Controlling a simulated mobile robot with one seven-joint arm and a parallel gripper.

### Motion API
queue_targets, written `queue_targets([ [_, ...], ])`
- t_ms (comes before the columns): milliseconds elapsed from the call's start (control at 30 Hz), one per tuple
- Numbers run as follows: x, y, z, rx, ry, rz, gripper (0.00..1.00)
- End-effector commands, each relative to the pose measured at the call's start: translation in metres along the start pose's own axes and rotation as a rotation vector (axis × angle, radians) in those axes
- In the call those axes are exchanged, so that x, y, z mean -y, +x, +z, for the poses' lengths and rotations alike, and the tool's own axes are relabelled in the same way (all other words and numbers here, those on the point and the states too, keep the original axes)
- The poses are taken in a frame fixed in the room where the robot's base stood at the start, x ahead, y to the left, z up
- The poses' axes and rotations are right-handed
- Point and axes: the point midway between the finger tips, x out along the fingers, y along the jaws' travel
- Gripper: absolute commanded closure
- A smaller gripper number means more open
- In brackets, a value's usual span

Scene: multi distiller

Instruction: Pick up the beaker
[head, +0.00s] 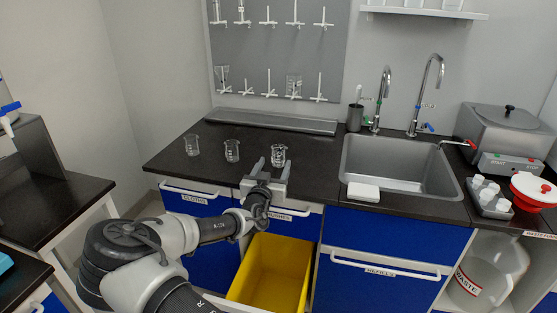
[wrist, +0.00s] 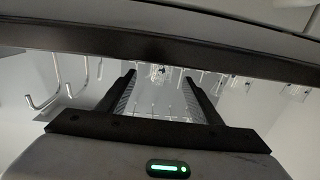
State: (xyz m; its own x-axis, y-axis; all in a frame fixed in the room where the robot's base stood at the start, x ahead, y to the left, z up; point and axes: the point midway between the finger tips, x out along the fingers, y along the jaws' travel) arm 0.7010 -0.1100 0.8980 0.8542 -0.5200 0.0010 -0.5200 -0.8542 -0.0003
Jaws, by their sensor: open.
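Three clear glass beakers stand upright on the black counter in the head view: a left beaker (head: 192,146), a middle beaker (head: 232,150) and a right beaker (head: 278,155). My gripper (head: 273,164) is open at the counter's front edge, its fingers pointing toward the right beaker. That beaker shows just beyond the fingertips. In the wrist view, which looks upside down, my gripper (wrist: 159,80) has its fingers apart. A beaker (wrist: 157,70) shows between the fingertips; I cannot tell whether it is inside the jaws. The gap looks empty otherwise.
A sink (head: 395,165) with two taps lies right of the beakers, with a white block (head: 363,192) on its front rim. An open drawer with a yellow bin (head: 270,275) is below my gripper. Counter around the beakers is clear.

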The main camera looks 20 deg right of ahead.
Motion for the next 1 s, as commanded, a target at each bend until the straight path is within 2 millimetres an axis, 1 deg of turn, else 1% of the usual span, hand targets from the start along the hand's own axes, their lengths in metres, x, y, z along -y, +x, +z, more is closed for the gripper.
queue_targets([
  [33, 0.000, 0.006, 0.001, 0.000, 0.000, 0.001, 0.41],
  [267, 0.000, 0.022, 0.000, 0.000, -0.002, 0.001, 0.41],
  [400, 0.003, 0.044, -0.002, -0.001, -0.002, 0.000, 0.41],
  [533, 0.003, 0.060, -0.003, 0.000, -0.001, 0.001, 0.41],
  [633, 0.003, 0.065, -0.003, 0.001, -0.001, 0.001, 0.41],
  [833, 0.003, 0.065, -0.003, 0.002, 0.000, 0.001, 0.41],
  [867, 0.003, 0.065, -0.003, 0.002, 0.000, 0.001, 0.44],
  [1000, 0.003, 0.065, -0.003, 0.001, 0.000, 0.001, 0.68],
])
